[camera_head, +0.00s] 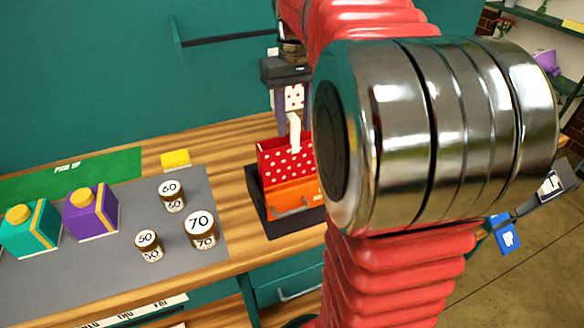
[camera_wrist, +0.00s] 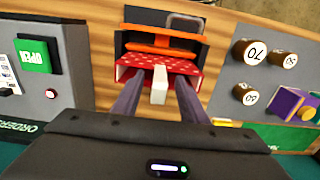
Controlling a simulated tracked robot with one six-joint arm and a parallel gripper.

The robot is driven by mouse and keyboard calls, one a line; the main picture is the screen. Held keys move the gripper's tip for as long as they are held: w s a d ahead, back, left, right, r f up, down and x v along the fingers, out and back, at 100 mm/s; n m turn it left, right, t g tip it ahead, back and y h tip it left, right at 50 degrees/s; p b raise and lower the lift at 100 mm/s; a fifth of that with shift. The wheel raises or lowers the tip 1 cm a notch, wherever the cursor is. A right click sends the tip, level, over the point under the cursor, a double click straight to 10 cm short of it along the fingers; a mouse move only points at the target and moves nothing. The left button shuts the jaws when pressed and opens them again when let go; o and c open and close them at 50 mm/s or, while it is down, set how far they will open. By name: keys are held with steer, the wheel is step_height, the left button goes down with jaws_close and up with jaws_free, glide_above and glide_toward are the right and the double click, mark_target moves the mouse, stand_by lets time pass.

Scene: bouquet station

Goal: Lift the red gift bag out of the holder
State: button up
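The red gift bag (camera_head: 283,165) with white dots stands upright in a black holder (camera_head: 260,208), behind an orange bag (camera_head: 294,195). It also shows in the wrist view (camera_wrist: 180,64), with its white handle (camera_wrist: 160,88) sticking up towards the camera. My gripper (camera_head: 292,108) is above the bag, pointing down. In the wrist view my gripper (camera_wrist: 158,92) has its two dark fingers apart, one on each side of the white handle, with visible gaps. The right part of the bag and holder is hidden behind my arm in the head view.
A grey panel (camera_wrist: 45,75) with a screen shows left in the wrist view.

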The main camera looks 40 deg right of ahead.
steer(key=shift+f, duration=0.8)
steer(key=shift+c, duration=0.4)
jaws_close()
